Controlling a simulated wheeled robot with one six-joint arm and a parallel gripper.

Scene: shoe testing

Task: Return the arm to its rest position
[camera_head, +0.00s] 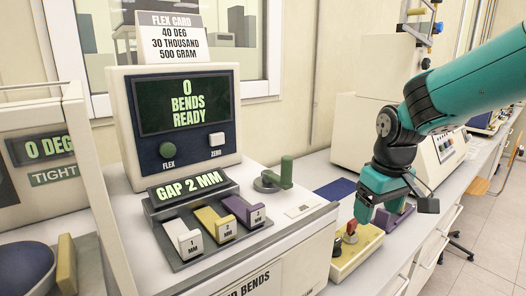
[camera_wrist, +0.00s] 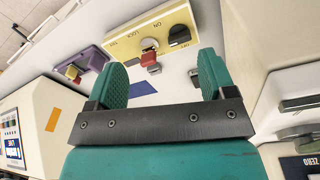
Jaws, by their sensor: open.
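My teal arm (camera_head: 465,80) reaches in from the upper right of the head view and bends down at its dark wrist joint. My gripper (camera_head: 378,206) hangs above the counter near the yellow control box (camera_head: 350,254). In the wrist view my gripper (camera_wrist: 161,76) has its two green fingers wide apart with nothing between them. The yellow box (camera_wrist: 122,48), with a red piece and a black knob, shows beyond the fingers. I cannot tell the exact gap between fingertips and box.
A purple box (camera_wrist: 90,57) stands beside the yellow one. A bend tester display (camera_head: 185,105) reads "0 BENDS READY". White, yellow and purple gap blocks (camera_head: 213,223) sit before it. A green handle (camera_head: 286,172) stands nearby. A beige machine (camera_head: 375,120) stands behind my gripper.

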